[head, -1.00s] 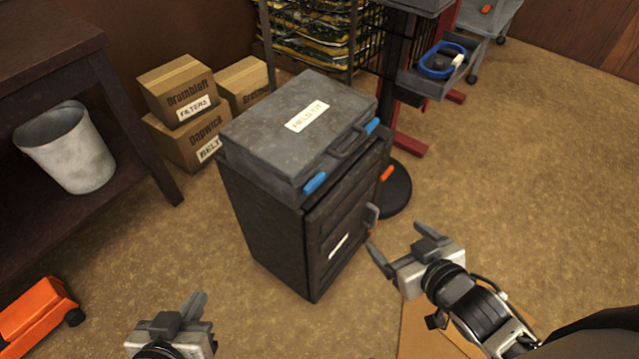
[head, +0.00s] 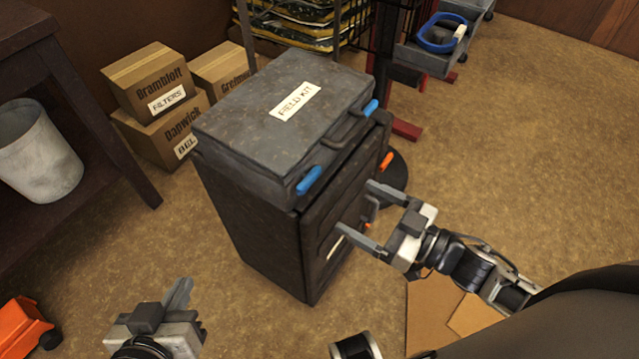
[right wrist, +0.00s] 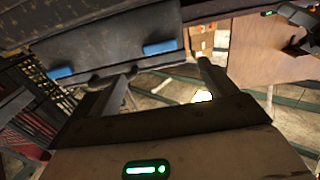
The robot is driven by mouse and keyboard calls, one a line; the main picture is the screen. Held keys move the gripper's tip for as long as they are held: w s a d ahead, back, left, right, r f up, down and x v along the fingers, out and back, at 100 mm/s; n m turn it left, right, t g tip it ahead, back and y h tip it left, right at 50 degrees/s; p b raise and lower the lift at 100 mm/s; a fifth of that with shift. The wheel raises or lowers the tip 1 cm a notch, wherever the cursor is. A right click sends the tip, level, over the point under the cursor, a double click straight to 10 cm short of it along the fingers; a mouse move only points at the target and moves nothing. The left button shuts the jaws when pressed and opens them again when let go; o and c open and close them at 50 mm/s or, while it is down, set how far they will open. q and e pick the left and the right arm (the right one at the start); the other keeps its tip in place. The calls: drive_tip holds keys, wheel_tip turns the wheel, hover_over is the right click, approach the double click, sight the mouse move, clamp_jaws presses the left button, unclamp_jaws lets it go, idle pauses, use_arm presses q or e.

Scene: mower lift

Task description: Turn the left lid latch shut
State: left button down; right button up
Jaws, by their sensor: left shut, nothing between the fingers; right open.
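A grey case labelled FIELD KIT (head: 255,120) lies on a dark cabinet. Its front lid edge has a left blue latch (head: 309,180) and a right blue latch (head: 370,108), with a handle between them. I cannot tell whether either latch is turned shut. Both blue latches (right wrist: 160,47) also show in the right wrist view. My right gripper (head: 356,207) is open and empty in front of the cabinet door, lower than the latches; the door handle shows between its fingers. My left gripper (head: 180,292) is shut and empty at the lower left, away from the case.
The dark cabinet (head: 250,230) has orange latches at its door edge. Cardboard boxes (head: 150,85) stand behind it, and a bench with a white bucket (head: 38,150) is at left. An orange object (head: 22,325) is at lower left. Open floor lies to the right.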

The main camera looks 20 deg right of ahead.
sight(313, 182)
drive_tip(key=x, duration=0.9)
drive_tip(key=shift+w+a, duration=0.2)
drive_tip(key=shift+w, duration=0.05)
drive_tip(key=c, duration=1)
